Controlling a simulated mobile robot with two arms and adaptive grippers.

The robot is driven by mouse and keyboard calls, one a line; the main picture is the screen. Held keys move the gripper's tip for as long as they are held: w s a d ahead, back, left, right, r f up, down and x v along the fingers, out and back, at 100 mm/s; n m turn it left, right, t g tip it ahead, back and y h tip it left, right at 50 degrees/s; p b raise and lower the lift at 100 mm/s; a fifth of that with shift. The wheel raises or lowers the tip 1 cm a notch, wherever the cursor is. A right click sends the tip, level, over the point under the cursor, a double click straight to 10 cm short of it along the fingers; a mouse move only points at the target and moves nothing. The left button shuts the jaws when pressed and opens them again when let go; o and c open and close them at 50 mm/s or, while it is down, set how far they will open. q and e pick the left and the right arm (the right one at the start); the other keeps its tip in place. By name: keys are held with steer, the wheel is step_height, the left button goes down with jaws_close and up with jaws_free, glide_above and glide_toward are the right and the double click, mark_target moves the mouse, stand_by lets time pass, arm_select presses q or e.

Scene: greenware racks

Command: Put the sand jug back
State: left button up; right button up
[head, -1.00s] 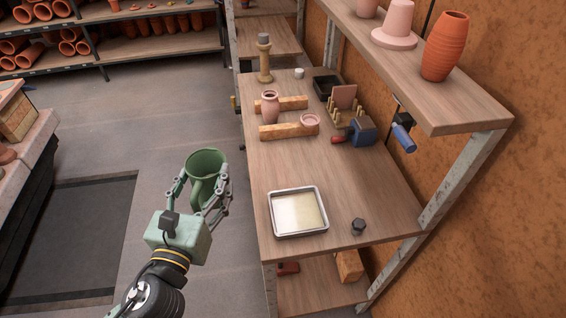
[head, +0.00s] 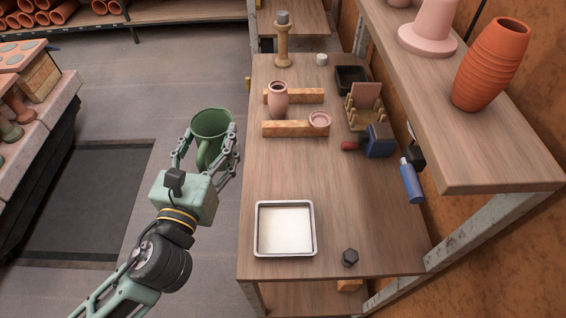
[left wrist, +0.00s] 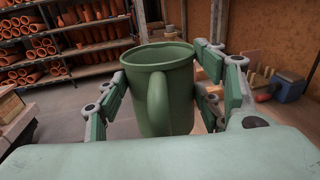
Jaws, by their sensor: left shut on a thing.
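The green sand jug (head: 212,130) is upright in my left gripper (head: 207,150), held over the floor just left of the wooden workbench. In the left wrist view the jug (left wrist: 150,95) stands between the two fingers (left wrist: 165,90), its handle facing the camera. The fingers are closed around its sides. A shallow metal tray (head: 258,235) with pale contents lies at the near left of the bench. My right gripper is not in view.
A raised shelf (head: 480,150) overhangs the right side. The bench middle is clear.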

arm_select(q)
steer(key=w+d+f+m+g+h+b, duration=0.1)
steer(key=d+m+g+h, duration=0.5)
steer(key=d, duration=0.5)
steer(key=w+d+m+g+h+b, duration=0.1)
steer(key=d+m+g+h, duration=0.5)
steer(key=d, duration=0.6)
steer(key=shift+n+t+h, duration=0.3)
steer(key=shift+t+h, duration=0.3)
steer(key=shift+h, duration=0.1)
steer(key=w+a+f+b, duration=0.1)
steer(key=w+a+f, duration=0.1)
steer(key=a+f, duration=0.1)
steer(key=w+a+f+b, duration=0.1)
steer(key=w+a+f, duration=0.1)
steer(key=a+f, duration=0.2)
steer(key=w+a+f+b, duration=0.1)
steer(key=w+a+f, duration=0.1)
steer(key=a+f, duration=0.2)
steer(key=shift+f+b, duration=0.35)
steer(key=shift+f, duration=0.4)
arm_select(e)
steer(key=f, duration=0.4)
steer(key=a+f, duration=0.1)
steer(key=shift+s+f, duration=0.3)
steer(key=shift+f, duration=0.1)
arm_select(q)
steer(key=shift+f, duration=0.1)
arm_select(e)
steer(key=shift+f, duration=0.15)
